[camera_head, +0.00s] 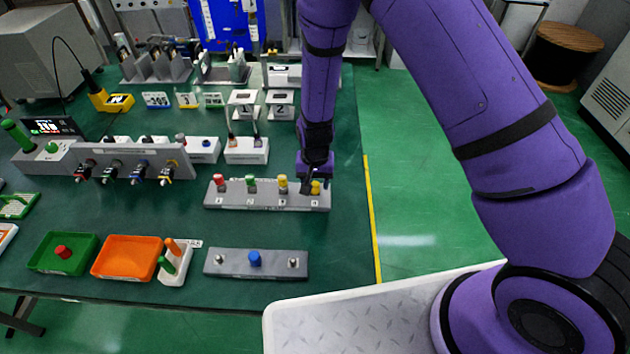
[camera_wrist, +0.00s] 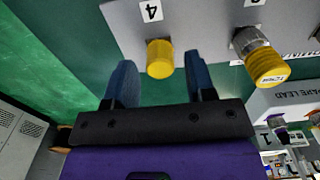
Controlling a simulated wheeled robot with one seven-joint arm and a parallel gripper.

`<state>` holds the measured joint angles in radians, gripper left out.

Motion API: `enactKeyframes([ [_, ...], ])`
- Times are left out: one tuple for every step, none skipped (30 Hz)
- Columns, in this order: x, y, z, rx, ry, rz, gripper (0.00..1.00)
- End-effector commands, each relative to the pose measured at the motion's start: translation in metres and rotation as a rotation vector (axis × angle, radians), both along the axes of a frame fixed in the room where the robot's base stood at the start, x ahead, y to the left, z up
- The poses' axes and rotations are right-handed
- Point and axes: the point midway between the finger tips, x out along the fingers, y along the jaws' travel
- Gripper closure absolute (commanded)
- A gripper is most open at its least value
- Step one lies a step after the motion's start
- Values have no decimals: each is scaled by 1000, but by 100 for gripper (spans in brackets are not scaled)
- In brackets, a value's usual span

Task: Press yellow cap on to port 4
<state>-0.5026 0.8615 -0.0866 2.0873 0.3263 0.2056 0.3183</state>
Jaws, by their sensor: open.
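A yellow cap (camera_wrist: 160,58) sits at port 4 of the grey port block, beside the label 4, and it also shows in the head view (camera_head: 315,187). My gripper (camera_wrist: 160,82) is open, with one blue finger on each side of this cap and a gap to it. In the head view my gripper (camera_head: 311,184) is at the right end of the port block (camera_head: 237,198). A second yellow cap (camera_wrist: 267,67) sits on a metal port at position 3. Whether the port 4 cap is fully seated cannot be told.
A red cap (camera_head: 218,181) and a green cap (camera_head: 251,182) stand on the block's left ports. A grey block with a blue knob (camera_head: 254,258) lies nearer. An orange tray (camera_head: 127,258) and green tray (camera_head: 48,262) are at front left. The table's right edge is close by.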

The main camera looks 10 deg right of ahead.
Motion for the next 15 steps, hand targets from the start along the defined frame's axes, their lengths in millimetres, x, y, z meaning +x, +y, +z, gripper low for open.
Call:
enactKeyframes([
  [0, 0, 4, 1, -2, 1, 50],
  [0, 0, 7, 1, -2, 1, 50],
  [0, 1, 11, 1, -2, 1, 50],
  [0, 1, 15, 2, -2, 2, 50],
  [0, 1, 20, 2, -2, 2, 50],
  [0, 1, 27, 1, -3, 2, 50],
  [1, 1, 32, 2, -4, 2, 50],
  [1, 1, 38, 1, -4, 2, 50],
  [1, 1, 45, 1, -4, 2, 50],
  [1, 1, 51, 2, -4, 2, 50],
  [0, 1, 56, 1, -3, 2, 50],
  [1, 1, 63, 2, -4, 2, 50],
  [1, 1, 68, 2, -4, 1, 50],
  [0, 1, 73, 2, -2, 1, 50],
  [0, 0, 79, 1, -3, 0, 50],
])
